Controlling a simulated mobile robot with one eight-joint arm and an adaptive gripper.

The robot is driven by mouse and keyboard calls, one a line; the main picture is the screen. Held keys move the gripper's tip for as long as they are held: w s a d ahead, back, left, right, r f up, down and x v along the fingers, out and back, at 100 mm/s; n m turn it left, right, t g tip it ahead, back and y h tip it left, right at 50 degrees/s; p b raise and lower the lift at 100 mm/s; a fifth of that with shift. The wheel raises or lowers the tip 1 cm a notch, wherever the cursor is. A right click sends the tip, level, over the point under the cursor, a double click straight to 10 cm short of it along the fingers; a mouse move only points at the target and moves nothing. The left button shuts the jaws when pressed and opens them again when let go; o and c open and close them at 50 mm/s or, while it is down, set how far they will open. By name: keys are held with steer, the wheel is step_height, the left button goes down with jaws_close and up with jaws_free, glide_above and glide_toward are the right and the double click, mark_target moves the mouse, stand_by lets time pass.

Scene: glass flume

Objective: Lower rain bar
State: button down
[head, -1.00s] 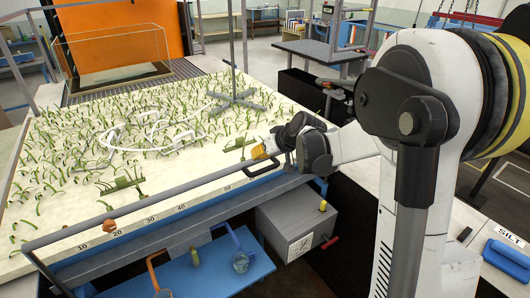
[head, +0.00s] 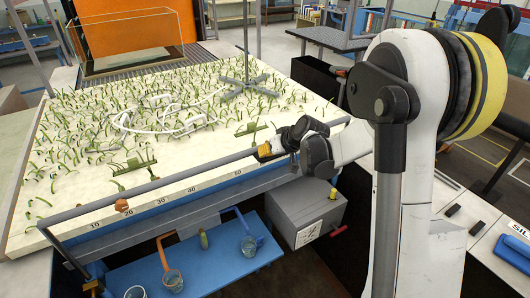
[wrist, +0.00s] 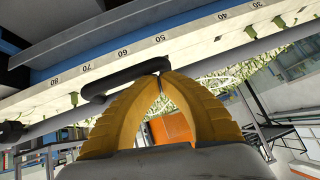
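A long grey bar (head: 165,183) runs along the front edge of the planted bed, above the number scale. I cannot tell for certain if it is the rain bar. A black handle (wrist: 122,78) on the bar's side shows in the wrist view, across the fingertips. My gripper (head: 264,151) is at the right part of the bar. In the wrist view my gripper (wrist: 160,76) has its yellow fingers brought together at the tips, at the handle's right end. No object shows between them, and I cannot tell if they touch the handle. The head view hides the handle.
The pale bed (head: 75,190) holds many green strips, white tubing (head: 160,120) and a grey cross-footed stand (head: 245,83). Below the front edge are a blue shelf (head: 205,268) with cups and a grey box (head: 305,212). A glass tank (head: 130,45) stands behind.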

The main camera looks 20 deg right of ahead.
step_height(320, 180, down, 28)
steer(key=b, duration=2.1)
steer(key=shift+f, duration=0.25)
steer(key=shift+s, duration=0.1)
